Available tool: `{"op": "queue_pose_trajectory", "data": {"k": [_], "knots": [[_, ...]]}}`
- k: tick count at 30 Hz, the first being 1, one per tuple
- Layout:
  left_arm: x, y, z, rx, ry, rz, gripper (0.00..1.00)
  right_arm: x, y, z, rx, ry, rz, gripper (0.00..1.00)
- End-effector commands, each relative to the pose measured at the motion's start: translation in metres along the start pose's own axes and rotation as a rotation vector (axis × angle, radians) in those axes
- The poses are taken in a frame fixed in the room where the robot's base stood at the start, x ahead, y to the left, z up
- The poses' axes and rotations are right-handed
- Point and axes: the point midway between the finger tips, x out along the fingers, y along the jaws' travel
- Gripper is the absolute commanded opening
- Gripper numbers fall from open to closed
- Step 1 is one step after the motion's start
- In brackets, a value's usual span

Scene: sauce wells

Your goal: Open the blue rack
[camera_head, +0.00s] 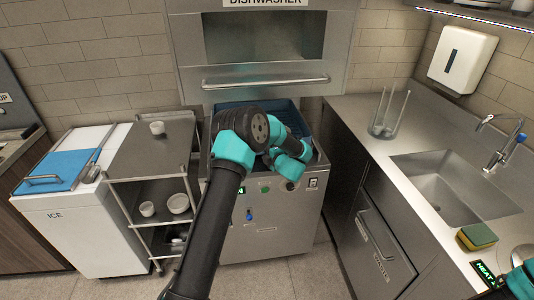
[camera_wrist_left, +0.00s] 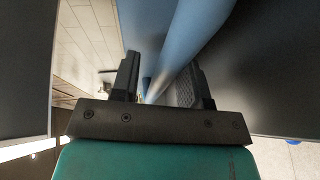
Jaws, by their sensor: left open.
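The blue rack (camera_head: 285,106) sits in the dishwasher (camera_head: 265,83) below its raised hood, partly hidden by my left arm. In the wrist view, a smooth blue rounded bar (camera_wrist_left: 190,30), which looks like part of the rack, runs down between the fingers of my left gripper (camera_wrist_left: 160,68). The fingers are apart, one on each side of the bar; I cannot tell if either touches it. In the head view my left wrist is over the front of the rack and the fingertips are hidden. Only a piece of my right arm shows at the bottom right corner.
A steel cart (camera_head: 150,160) with white bowls stands left of the dishwasher, beside a white ice bin (camera_head: 75,228). On the right is a steel counter (camera_head: 400,150) with a sink (camera_head: 455,190), a clear container (camera_head: 385,125) and a sponge (camera_head: 477,236). The floor in front is clear.

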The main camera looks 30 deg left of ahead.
Motion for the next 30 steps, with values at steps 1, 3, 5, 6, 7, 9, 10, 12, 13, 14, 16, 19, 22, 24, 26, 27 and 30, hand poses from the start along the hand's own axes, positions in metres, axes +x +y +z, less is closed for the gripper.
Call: {"op": "queue_pose_trajectory", "data": {"k": [1,3,5,6,7,9,10,12,13,14,16,19,22,24,26,27,30], "knots": [[-0.0001,0.0000,-0.0001,0.000,0.000,0.000,0.41,0.0000,0.0000,0.0000,0.000,0.000,0.000,0.43],[-0.0002,0.0000,-0.0001,0.000,0.000,0.000,0.37,0.0000,0.0000,0.0000,0.000,0.000,0.000,0.43],[-0.0002,0.0001,-0.0001,0.000,0.000,0.000,0.31,0.0000,0.0000,0.0000,0.000,0.000,0.000,0.43],[-0.0002,0.0001,-0.0001,0.000,0.000,0.000,0.27,0.0000,0.0000,0.0000,0.000,0.000,0.000,0.43],[-0.0002,0.0001,-0.0001,0.000,0.000,0.000,0.24,0.0000,0.0000,0.0000,0.000,0.000,0.000,0.43],[-0.0003,0.0001,-0.0001,-0.001,0.001,0.000,0.17,0.0000,0.0000,0.0000,0.000,0.000,0.000,0.43],[-0.0003,0.0001,-0.0001,-0.001,0.000,0.000,0.15,0.0000,0.0000,0.0000,0.000,0.000,0.000,0.43],[-0.0003,0.0001,-0.0002,-0.001,0.001,0.000,0.08,0.0000,0.0000,0.0000,0.000,0.000,0.000,0.43],[-0.0003,0.0001,-0.0001,-0.001,0.001,0.000,0.05,0.0000,0.0000,0.0000,0.000,0.000,0.000,0.43],[-0.0003,0.0002,-0.0002,-0.001,0.001,0.000,0.02,0.0000,0.0000,0.0000,0.000,0.000,0.000,0.43],[-0.0003,0.0001,-0.0002,-0.001,0.001,0.000,0.00,0.0000,0.0000,0.0000,0.000,0.000,0.000,0.43],[-0.0003,0.0001,-0.0002,-0.001,0.001,0.000,0.00,0.0000,0.0000,0.0000,0.000,0.000,0.000,0.43],[-0.0003,0.0001,-0.0002,-0.001,0.001,0.000,0.00,0.0000,0.0000,0.0000,0.000,0.000,0.000,0.43],[-0.0004,0.0001,-0.0002,-0.001,0.001,0.000,0.00,0.0000,0.0000,0.0000,0.000,0.000,0.000,0.43],[-0.0010,0.0000,0.0002,0.000,0.000,0.000,0.00,0.0000,0.0000,0.0000,0.000,0.000,0.000,0.43],[-0.0020,-0.0002,0.0007,0.000,-0.001,0.000,0.00,0.0000,0.0000,0.0000,0.000,0.000,0.000,0.43],[-0.0078,-0.0011,0.0036,0.001,-0.007,0.000,0.00,0.0000,0.0000,0.0000,0.000,0.000,0.000,0.43]]}}
